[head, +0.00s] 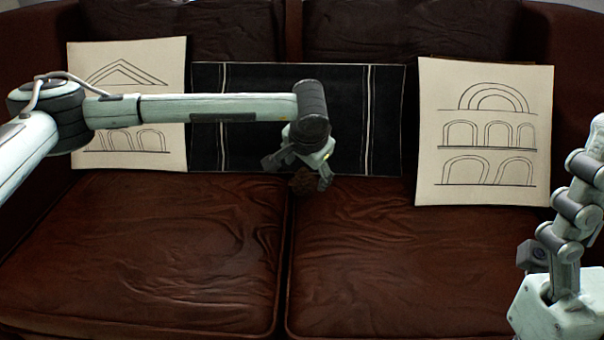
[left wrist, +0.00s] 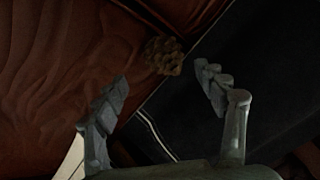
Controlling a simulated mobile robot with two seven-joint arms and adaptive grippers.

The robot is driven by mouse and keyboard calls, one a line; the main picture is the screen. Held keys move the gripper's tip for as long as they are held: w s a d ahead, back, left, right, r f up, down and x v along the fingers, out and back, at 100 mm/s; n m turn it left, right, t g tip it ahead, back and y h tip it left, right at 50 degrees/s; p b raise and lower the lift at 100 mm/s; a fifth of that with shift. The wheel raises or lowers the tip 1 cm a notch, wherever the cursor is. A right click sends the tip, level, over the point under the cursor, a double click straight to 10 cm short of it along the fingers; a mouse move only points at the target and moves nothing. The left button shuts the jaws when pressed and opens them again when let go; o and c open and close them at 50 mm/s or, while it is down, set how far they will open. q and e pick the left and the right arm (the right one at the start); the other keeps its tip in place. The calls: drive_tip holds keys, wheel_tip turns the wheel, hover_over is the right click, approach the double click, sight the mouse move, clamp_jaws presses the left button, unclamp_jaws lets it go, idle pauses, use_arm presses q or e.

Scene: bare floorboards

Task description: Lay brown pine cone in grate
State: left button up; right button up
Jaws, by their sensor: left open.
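The brown pine cone (head: 303,182) sits at the back of the brown sofa seat, near the seam between the two cushions. In the left wrist view the pine cone (left wrist: 164,56) shows just beyond the fingertips, roughly between their lines. My left gripper (head: 299,173) is over the pine cone with its fingers spread; in the left wrist view the gripper (left wrist: 163,80) is open with nothing between its fingers. It partly hides the pine cone's top in the head view. My right arm shows at the right edge, but its fingers are out of frame. No grate is in view.
A dark striped pillow (head: 345,120) leans on the backrest behind the pine cone. Cream pillows with arch drawings stand at left (head: 170,62) and right (head: 433,130). The left seat cushion (head: 150,250) and right seat cushion (head: 400,265) are bare in front.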

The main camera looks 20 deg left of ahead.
sight(305, 179)
use_arm(q)
drive_tip(key=b+x, duration=0.2)
drive_tip(key=x, duration=0.5)
drive_tip(key=shift+w+a+f, duration=0.2)
drive_tip(key=shift+f, duration=0.05)
drive_tip(key=c, duration=1)
